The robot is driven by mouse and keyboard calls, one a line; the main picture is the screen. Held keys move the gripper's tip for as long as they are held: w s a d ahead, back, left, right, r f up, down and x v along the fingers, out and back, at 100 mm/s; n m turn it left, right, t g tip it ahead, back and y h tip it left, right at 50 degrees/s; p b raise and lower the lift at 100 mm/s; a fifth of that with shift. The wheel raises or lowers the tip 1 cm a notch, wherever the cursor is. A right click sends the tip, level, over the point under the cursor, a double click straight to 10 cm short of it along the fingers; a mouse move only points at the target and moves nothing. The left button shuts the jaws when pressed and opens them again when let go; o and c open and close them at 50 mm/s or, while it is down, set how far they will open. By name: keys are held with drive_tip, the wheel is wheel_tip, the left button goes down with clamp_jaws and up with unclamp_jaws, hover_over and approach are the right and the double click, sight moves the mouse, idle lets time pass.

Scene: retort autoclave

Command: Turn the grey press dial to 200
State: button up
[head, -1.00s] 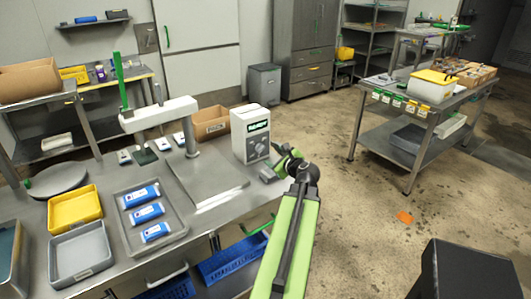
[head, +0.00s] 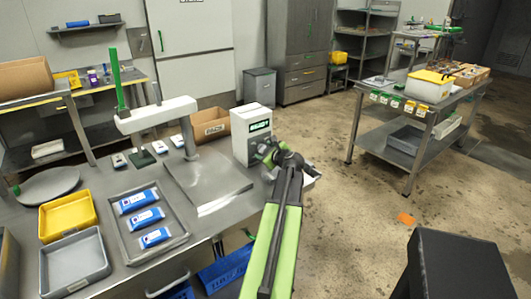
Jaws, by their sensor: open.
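The white control box (head: 240,140) stands at the right end of the steel bench, with a lit green display (head: 260,126) on its front. My gripper (head: 261,152) is at the lower front of this box, just below the display. Its jaws are open and look small and dark at this distance. The grey dial is hidden behind my gripper and wrist, so its setting cannot be read. I cannot tell whether the jaws are around the dial or touching it. The press (head: 155,114) with its upright green lever stands to the left of the box.
A grey tray (head: 184,235) holds blue-and-white packs. A yellow bin (head: 66,216) and a grey bin (head: 75,265) are at the left. A cardboard box (head: 209,125) stands behind the press. A cart (head: 408,155) is at the right, with open floor between.

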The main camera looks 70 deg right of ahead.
drive_tip(key=shift+s+d, duration=0.1)
clamp_jaws()
drive_tip(key=shift+a+f+n+h+b, duration=0.2)
drive_tip(key=shift+f+n+h+b, duration=0.15)
drive_tip(key=shift+n+b, duration=0.45)
drive_tip(key=shift+d+r+n+h, duration=0.1)
drive_tip(key=shift+r+n+h, duration=0.15)
drive_tip(key=shift+h, duration=0.2)
unclamp_jaws()
drive_tip(key=p+v, duration=0.3)
drive_tip(key=v, duration=0.9)
drive_tip(key=shift+r, duration=0.2)
